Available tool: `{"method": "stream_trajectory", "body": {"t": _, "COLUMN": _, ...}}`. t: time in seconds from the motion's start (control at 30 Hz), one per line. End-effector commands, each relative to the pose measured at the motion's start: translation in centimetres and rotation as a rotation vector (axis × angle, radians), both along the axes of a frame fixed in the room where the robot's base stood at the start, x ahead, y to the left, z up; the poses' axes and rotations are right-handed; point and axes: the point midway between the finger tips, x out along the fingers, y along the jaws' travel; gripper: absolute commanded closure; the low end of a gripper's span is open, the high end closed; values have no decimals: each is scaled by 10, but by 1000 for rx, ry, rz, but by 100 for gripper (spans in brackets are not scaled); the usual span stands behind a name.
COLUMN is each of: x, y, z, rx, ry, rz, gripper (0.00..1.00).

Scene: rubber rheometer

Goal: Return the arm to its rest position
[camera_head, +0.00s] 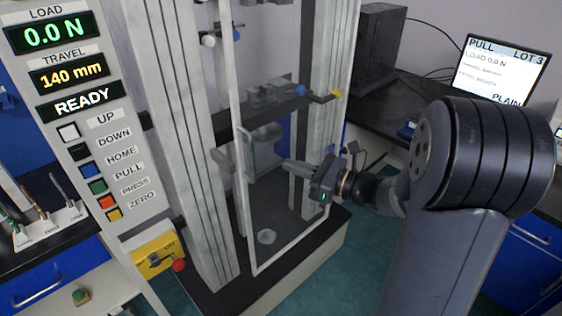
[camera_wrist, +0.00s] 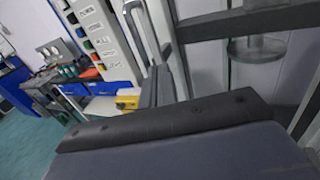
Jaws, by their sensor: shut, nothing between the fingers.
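My gripper (camera_head: 286,164) is shut and empty. In the head view it points left from the dark wrist, in front of the test machine's frame (camera_head: 205,150), beside the clear framed guard door (camera_head: 245,215). I cannot tell whether it touches the door. My arm comes in from the right, bent at a large dark joint. In the wrist view, a dark finger shape rises near the door's pale handle-like frame (camera_wrist: 140,25), with my grey wrist housing filling the bottom.
The control panel (camera_head: 85,130) reads 0.0 N, 140 mm and READY. A yellow switch box (camera_head: 155,255) sits below it. A monitor (camera_head: 500,70) stands on the right bench. A tool rack (camera_head: 45,225) is at the left.

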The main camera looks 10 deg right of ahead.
Motion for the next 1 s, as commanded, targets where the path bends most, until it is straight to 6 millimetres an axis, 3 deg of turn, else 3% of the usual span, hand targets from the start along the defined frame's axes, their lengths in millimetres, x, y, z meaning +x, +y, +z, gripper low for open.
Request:
{"method": "stream_trajectory", "body": {"t": 0.53, "x": 1, "y": 2, "z": 0, "rx": 1, "ry": 1, "rz": 2, "gripper": 100}}
{"method": "stream_trajectory", "body": {"t": 1.0, "x": 41, "y": 59, "z": 1, "rx": -2, "ry": -2, "rz": 5, "gripper": 100}}
